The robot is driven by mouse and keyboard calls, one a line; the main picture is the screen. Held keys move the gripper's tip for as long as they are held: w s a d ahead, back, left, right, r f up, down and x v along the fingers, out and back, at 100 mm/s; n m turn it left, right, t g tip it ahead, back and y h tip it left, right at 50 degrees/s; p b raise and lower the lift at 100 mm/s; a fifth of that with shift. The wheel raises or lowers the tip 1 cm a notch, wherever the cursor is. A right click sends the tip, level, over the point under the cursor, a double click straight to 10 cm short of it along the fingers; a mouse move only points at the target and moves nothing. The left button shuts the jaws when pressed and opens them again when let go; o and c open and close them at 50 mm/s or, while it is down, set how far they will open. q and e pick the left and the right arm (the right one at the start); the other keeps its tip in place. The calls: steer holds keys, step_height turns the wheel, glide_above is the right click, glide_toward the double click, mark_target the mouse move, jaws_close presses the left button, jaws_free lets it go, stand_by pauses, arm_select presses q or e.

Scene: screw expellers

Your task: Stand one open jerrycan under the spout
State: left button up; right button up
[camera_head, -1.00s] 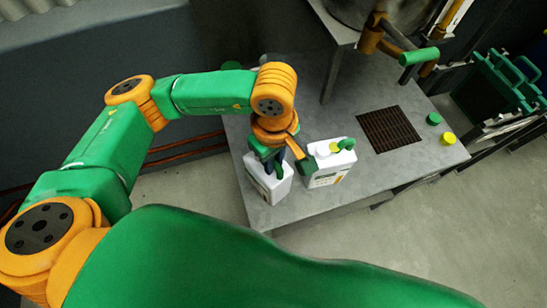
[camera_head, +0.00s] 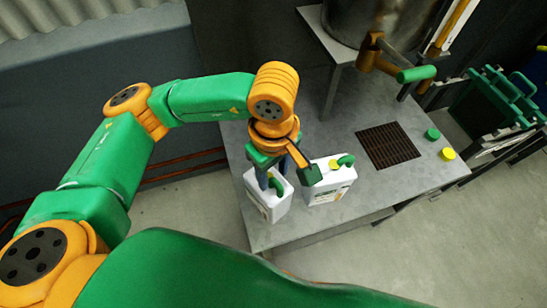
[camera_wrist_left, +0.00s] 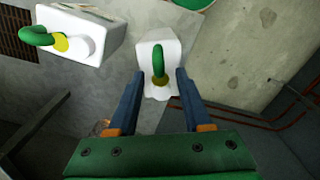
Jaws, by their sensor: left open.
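A white jerrycan (camera_head: 268,206) with a green handle stands near the table's front left corner. My left gripper (camera_head: 274,174) is above it, open. In the left wrist view the open fingers (camera_wrist_left: 157,74) point at this jerrycan (camera_wrist_left: 150,54), with its green handle between or just beyond the tips; contact cannot be told. A second white jerrycan (camera_head: 330,190) with a green handle and a yellow round top stands just to the right; it also shows in the left wrist view (camera_wrist_left: 92,29). The orange spout (camera_head: 368,52) with a green lever (camera_head: 415,74) is at the back. My right gripper is not in view.
A dark grate (camera_head: 388,146) is set in the grey table (camera_head: 300,232). A green cap (camera_head: 432,134) and a yellow cap (camera_head: 448,154) lie right of it. A metal vessel (camera_head: 375,20) stands behind. Green items (camera_head: 500,98) are at the far right.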

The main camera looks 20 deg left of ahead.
arm_select(q)
step_height(320, 180, up, 9)
stand_by(0.5)
